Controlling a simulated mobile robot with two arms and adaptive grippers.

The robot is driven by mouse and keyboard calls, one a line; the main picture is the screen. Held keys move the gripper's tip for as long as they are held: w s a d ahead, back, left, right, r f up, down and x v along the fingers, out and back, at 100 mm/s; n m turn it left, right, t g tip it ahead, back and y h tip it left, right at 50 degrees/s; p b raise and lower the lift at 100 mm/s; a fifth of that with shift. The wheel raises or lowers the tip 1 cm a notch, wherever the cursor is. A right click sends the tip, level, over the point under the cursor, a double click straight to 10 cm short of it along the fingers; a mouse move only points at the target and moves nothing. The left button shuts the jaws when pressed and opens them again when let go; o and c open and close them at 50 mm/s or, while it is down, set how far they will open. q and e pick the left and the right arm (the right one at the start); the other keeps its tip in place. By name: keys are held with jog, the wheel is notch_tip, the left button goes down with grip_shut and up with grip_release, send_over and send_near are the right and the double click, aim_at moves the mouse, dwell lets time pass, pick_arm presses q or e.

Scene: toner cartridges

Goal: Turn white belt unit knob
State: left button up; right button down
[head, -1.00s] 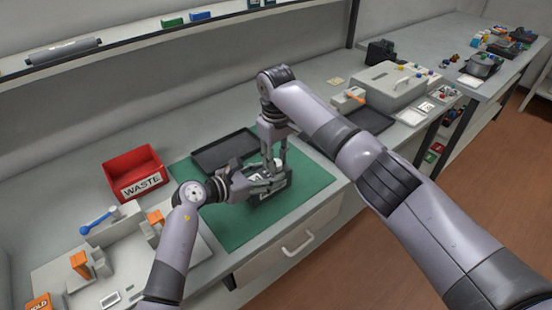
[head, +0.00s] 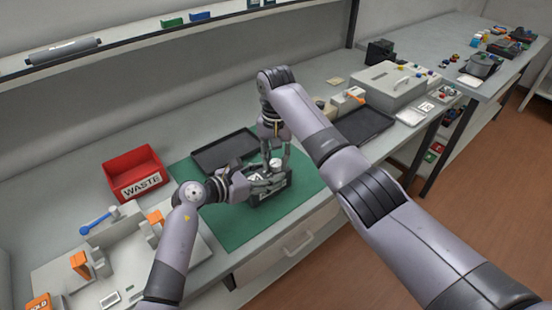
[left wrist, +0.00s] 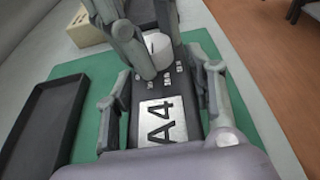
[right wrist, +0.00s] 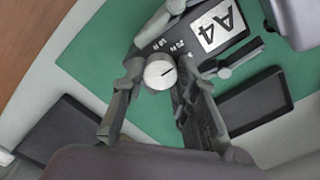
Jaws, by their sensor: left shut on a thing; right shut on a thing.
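The black belt unit (left wrist: 145,88) lies on the green mat, with a silver A4 label (left wrist: 162,122) on top. My left gripper (head: 266,186) is shut on the unit's body, a finger along each side. The round white knob (right wrist: 160,74) stands up from the unit's top, beyond the label in the left wrist view. It has a dark pointer line, and small printed marks lie beside it. My right gripper (head: 276,161) points down from above and is shut on the knob, a finger on either side. The fingers partly hide the unit in the head view.
A green mat (head: 225,228) covers the bench around the unit. An empty black tray (head: 225,151) lies behind it, and a red WASTE bin (head: 128,172) stands to the left. Another dark tray (head: 365,124) and a grey box (head: 385,85) are at the right.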

aim_at(276, 162)
jog(key=shift+a+r+m, duration=0.1)
jog(key=shift+m, duration=1)
jog(key=c, duration=1.2)
grip_release()
jog(key=shift+c, duration=0.2)
notch_tip(276, 162, up, 12)
